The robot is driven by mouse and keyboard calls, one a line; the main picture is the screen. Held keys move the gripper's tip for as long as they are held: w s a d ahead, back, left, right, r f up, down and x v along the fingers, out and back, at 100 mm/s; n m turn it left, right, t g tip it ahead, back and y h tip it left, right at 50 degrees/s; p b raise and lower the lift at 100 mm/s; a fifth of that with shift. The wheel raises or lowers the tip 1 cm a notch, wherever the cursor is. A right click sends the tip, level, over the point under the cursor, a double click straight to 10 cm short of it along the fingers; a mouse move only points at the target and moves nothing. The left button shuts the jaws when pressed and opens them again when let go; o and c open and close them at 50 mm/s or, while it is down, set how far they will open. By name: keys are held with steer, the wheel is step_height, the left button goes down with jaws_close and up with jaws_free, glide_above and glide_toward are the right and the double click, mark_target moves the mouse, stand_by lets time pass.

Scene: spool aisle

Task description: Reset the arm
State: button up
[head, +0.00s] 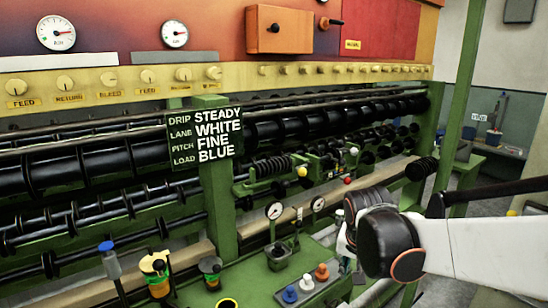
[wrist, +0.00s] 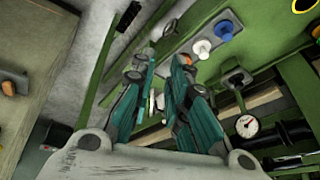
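My arm reaches in from the right edge of the head view, with its dark wrist joint in front of the green machine (head: 220,190). My gripper (head: 345,238) is mostly hidden behind that joint in the head view. In the wrist view my gripper (wrist: 160,66) shows two teal fingers with grey tips. The right finger overlaps the edge of a grey plate with a white knob (wrist: 202,48) and a blue knob (wrist: 224,31); I cannot tell the distance.
The grey plate (head: 306,292) bears blue, white and orange knobs on the green ledge. A label board (head: 205,138) hangs at the middle. Floor is open at right.

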steer(key=s+r+n+t, duration=0.1)
steer(key=s+r+n, duration=0.1)
steer(key=s, duration=0.7)
steer(key=s+r+n+t+y, duration=0.1)
steer(key=s+r+n+t, duration=0.1)
steer(key=s, duration=0.8)
steer(key=shift+d+n, duration=0.45)
steer(key=shift+n, duration=0.35)
